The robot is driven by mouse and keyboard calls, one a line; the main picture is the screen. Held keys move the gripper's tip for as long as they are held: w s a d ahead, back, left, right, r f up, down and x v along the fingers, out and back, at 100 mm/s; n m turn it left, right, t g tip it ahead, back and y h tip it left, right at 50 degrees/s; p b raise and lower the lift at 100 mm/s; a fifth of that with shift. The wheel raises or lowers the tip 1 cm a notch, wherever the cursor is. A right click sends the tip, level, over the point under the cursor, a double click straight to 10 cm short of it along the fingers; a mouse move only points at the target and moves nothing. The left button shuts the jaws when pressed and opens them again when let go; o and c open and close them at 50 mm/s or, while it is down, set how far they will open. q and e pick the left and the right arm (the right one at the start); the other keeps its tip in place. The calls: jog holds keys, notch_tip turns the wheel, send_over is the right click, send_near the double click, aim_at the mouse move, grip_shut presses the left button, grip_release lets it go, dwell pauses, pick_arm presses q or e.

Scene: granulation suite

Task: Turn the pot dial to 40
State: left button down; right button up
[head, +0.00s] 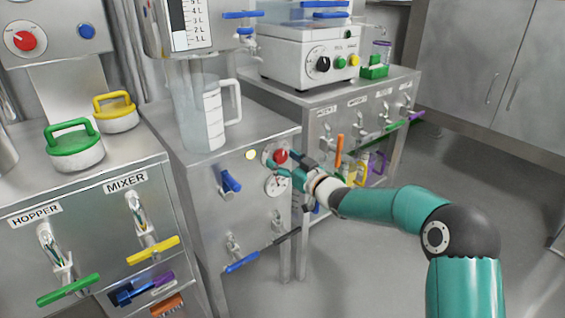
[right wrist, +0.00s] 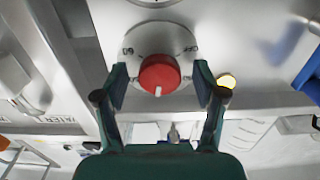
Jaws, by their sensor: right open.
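The red dial (head: 281,156) sits on a pale round scale plate on the front of the middle steel cabinet. In the right wrist view the dial (right wrist: 158,74) lies between my fingers, with a white pointer mark at its lower edge. Numbers on the plate appear upside down in that view and are hard to read. My right gripper (head: 290,168) is at the dial in the head view. In the right wrist view the gripper (right wrist: 160,84) is open, with one finger on each side of the dial and small gaps visible. My left gripper is not in view.
A round gauge (head: 276,184) is just below the dial and a yellow lamp (head: 251,155) is left of it. A blue handle (head: 231,181) projects farther left. A clear jug (head: 205,115) stands on the cabinet. Valve handles line the right cabinet (head: 318,150).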

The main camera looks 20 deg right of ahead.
jog(key=shift+w, duration=0.15)
jog(key=c, duration=1.1)
jog(key=shift+f+n+b, duration=0.1)
jog(key=shift+n+b, duration=0.4)
jog(key=shift+n, duration=0.1)
jog(key=shift+c, duration=0.2)
jog(key=shift+n, duration=0.3)
jog(key=o, duration=1.1)
jog(key=shift+o, duration=0.2)
